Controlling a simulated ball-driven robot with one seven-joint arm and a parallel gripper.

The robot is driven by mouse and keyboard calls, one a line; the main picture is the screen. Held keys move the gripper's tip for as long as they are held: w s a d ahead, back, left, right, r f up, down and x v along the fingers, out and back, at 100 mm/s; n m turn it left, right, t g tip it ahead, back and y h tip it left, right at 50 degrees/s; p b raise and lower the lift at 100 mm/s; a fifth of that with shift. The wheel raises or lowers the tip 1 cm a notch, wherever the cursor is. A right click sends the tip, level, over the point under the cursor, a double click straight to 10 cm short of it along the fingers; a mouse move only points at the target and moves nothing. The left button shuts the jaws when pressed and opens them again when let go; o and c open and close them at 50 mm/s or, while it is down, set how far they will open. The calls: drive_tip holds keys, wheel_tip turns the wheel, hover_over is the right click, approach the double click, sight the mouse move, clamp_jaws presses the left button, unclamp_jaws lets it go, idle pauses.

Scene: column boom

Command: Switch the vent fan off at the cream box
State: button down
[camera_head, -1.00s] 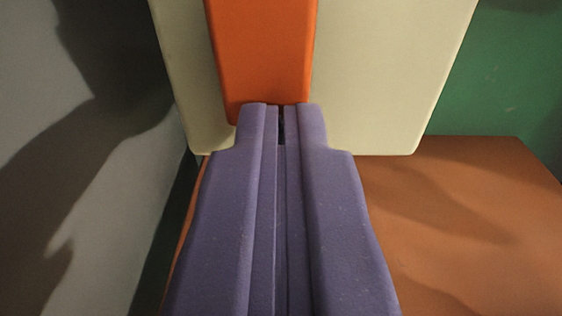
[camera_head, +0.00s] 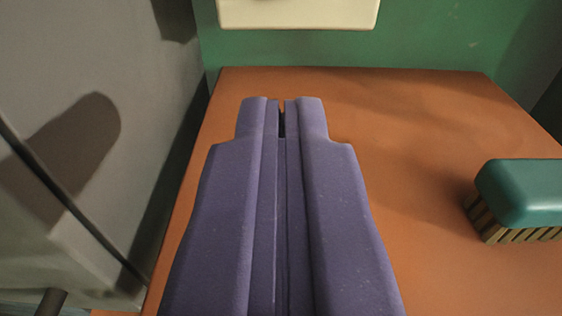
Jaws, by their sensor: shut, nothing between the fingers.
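The lower edge of the cream box (camera_head: 298,14) shows at the top of the view, against the green wall. The rest of the box, with any switch on it, is out of the frame. My gripper (camera_head: 282,102) is purple, shut and empty. Its fingertips point towards the green wall and lie below the box in the picture, apart from it.
An orange-brown tabletop (camera_head: 410,130) lies beneath my gripper. A teal-backed brush (camera_head: 522,190) with tan bristles rests on it at the right. A grey wall (camera_head: 110,60) and a thin dark rod (camera_head: 70,205) are at the left. The green wall (camera_head: 440,40) stands behind.

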drive_tip(key=s, duration=0.2)
drive_tip(key=s+b, duration=0.1)
drive_tip(key=s, duration=0.1)
drive_tip(key=shift+s+f, duration=0.2)
drive_tip(key=shift+s, duration=0.1)
drive_tip(key=shift+s+r, duration=0.1)
drive_tip(key=shift+s, duration=0.05)
